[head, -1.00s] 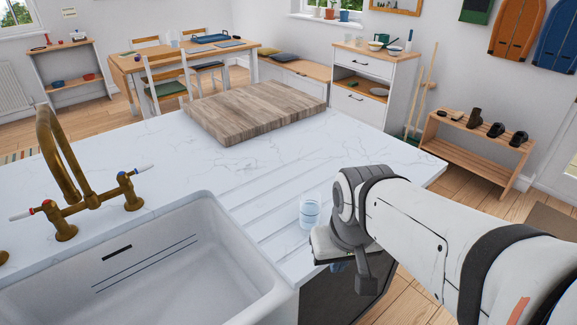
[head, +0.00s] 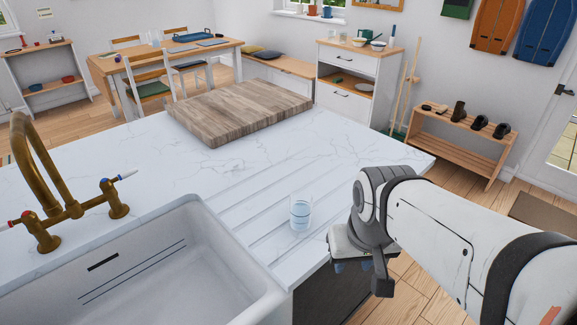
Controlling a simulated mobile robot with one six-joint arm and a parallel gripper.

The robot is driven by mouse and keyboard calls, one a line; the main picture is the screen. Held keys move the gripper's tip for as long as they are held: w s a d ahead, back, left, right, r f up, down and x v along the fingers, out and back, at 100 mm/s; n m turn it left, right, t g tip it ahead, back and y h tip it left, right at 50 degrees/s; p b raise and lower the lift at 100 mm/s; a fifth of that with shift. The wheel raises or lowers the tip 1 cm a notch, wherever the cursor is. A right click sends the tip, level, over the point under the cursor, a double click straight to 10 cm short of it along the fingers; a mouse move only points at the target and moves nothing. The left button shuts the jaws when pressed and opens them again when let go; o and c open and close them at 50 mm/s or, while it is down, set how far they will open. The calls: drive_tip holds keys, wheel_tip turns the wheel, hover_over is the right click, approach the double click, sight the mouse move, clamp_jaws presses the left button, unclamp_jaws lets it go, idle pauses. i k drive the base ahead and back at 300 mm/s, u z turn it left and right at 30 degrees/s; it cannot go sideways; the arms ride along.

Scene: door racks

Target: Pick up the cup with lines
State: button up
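A small clear cup (head: 301,213) with faint bluish bands stands upright on the grooved drainer part of the white marble worktop (head: 330,150), near its front right edge. My gripper (head: 352,266) is to the right of the cup and apart from it, over or just past the worktop edge, with its fingers pointing down. Only the bluish fingertips show under its body; I cannot tell how far apart they are.
A white sink (head: 130,255) with a brass tap (head: 52,180) lies left of the cup. A thick wooden board (head: 240,110) lies at the back of the worktop. The worktop between cup and board is clear. A shoe bench (head: 460,145) stands beyond on the right.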

sight(301, 201)
drive_tip(key=z, duration=0.1)
drive_tip(key=k, duration=0.85)
drive_tip(key=u, duration=0.6)
drive_tip(key=i, duration=0.55)
drive_tip(key=u, duration=0.05)
